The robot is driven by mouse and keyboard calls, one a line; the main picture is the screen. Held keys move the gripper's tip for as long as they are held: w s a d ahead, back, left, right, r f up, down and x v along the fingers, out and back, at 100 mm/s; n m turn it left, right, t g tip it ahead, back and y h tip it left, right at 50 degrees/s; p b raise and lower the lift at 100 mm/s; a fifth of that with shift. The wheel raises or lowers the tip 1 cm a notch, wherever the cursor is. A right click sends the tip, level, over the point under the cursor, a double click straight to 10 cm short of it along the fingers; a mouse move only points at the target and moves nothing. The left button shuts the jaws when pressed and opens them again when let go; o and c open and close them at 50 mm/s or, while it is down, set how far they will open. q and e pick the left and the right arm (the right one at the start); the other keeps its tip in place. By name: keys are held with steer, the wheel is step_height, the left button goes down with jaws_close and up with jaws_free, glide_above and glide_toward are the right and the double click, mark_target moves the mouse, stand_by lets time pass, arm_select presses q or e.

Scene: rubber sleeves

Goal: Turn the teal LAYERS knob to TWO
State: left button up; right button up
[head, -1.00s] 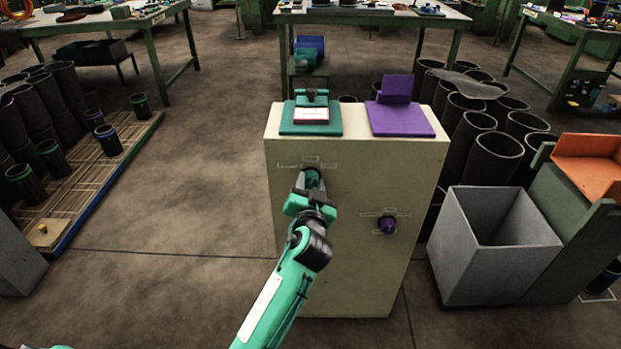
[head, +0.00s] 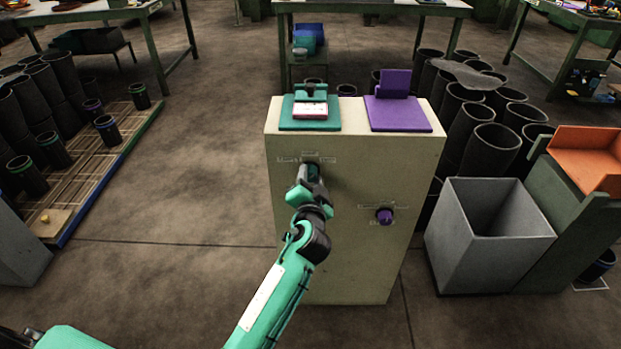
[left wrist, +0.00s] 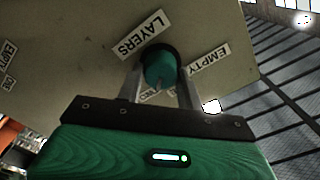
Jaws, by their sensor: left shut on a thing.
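The teal knob (left wrist: 160,68) sits on the upright front of a cream cabinet (head: 345,250), below a LAYERS label (left wrist: 141,34) in the left wrist view. My left gripper (left wrist: 160,88) is shut on the knob, one finger on each side. In the head view the gripper (head: 311,178) covers most of the knob. The wrist view is tilted against the labels. An EMPTY label (left wrist: 209,63) is beside the knob; another small label is partly behind the fingers and unreadable. I cannot tell which label the knob points to. My right gripper is not in view.
A purple knob (head: 384,216) with its own labels is lower right on the cabinet front. A teal stand (head: 310,118) and a purple stand (head: 404,113) are on the cabinet top. A grey bin (head: 490,235) stands to the right.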

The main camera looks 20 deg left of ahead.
arm_select(q)
steer(key=o, duration=1)
steer(key=shift+s, duration=0.1)
steer(key=v, duration=1.3)
steer(key=shift+s+d+b, duration=0.15)
steer(key=shift+s+b, duration=0.15)
steer(key=shift+b, duration=0.05)
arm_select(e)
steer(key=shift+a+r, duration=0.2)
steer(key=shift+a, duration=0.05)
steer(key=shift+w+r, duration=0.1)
